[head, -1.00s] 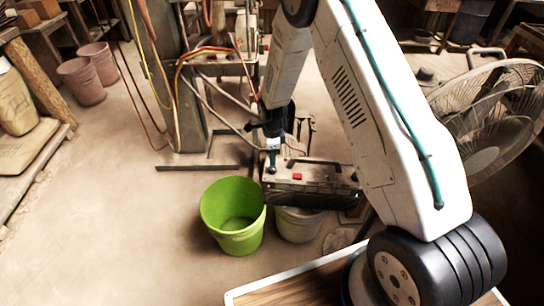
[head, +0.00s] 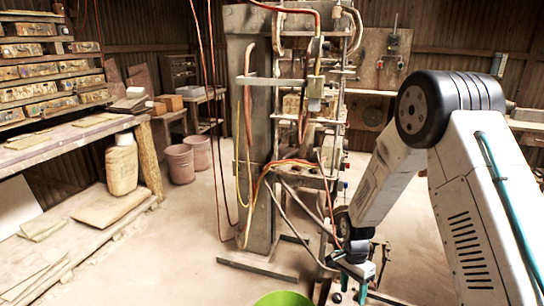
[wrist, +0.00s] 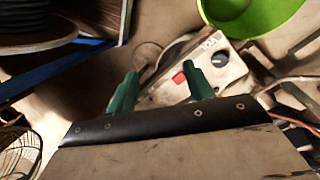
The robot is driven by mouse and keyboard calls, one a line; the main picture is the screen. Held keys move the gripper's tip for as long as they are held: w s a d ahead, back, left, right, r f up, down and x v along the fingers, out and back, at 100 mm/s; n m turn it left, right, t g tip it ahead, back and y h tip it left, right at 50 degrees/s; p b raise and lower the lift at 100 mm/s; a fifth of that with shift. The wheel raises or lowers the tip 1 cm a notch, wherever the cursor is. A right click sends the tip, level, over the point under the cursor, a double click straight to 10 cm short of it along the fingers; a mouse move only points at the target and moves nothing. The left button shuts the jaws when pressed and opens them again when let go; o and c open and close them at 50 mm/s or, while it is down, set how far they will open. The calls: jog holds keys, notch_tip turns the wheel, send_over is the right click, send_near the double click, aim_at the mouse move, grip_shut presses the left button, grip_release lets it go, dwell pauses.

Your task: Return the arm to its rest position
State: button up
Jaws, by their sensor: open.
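My gripper (head: 350,291) hangs low at the right of centre in the head view, pointing down in front of the press (head: 262,150). My arm is bent, with its elbow high at the right. In the wrist view my gripper (wrist: 160,84) shows two green fingers spread apart, with nothing held between them. Beyond the fingers is a pale control box (wrist: 222,80) with a red button (wrist: 179,79) and a dark round knob. I cannot tell the exact gap between fingers and box.
A green bucket (head: 283,299) shows at the bottom edge of the head view, and in the wrist view (wrist: 255,25). Two pinkish buckets (head: 181,164) stand behind left. A wooden bench (head: 70,145) lines the left wall. Hoses hang around the press. Floor left of the press is bare.

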jog(key=s+d+r+n, duration=0.1)
jog(key=s+r+n, duration=0.4)
jog(key=r, duration=0.6)
jog(key=s+r+n, duration=0.3)
jog(key=s+r, duration=0.3)
jog(key=r, duration=0.4)
jog(key=s+d+r+n+t, duration=0.1)
jog(key=s+r+n+t, duration=0.3)
jog(key=s+r, duration=1.1)
jog(key=s, duration=0.3)
jog(key=shift+d+r+t, duration=0.2)
jog(key=shift+r+t, duration=0.1)
jog(key=shift+r, duration=0.05)
